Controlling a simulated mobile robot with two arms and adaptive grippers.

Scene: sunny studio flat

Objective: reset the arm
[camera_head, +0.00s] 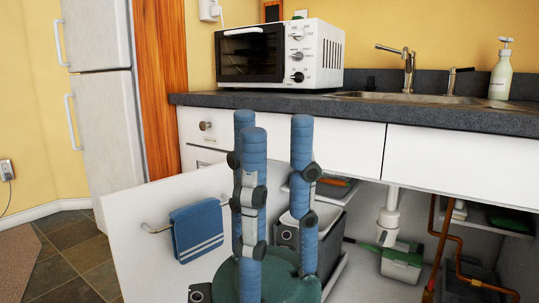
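My arms stand upright in the middle of the head view as blue segmented links with grey joints, rising from my green base. The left arm's links are in front of the open cabinet. I cannot clearly make out the fingers of my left gripper among these links, so its opening does not show. The fingers of my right gripper are not visible. I see no object held.
An open cabinet door (140,222) with a blue towel (197,230) is close on the left. The open sink cabinet holds a grey bin (329,218) and pipes (391,204). Above, the dark counter (360,112) carries a microwave (322,50) and a soap bottle (501,72).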

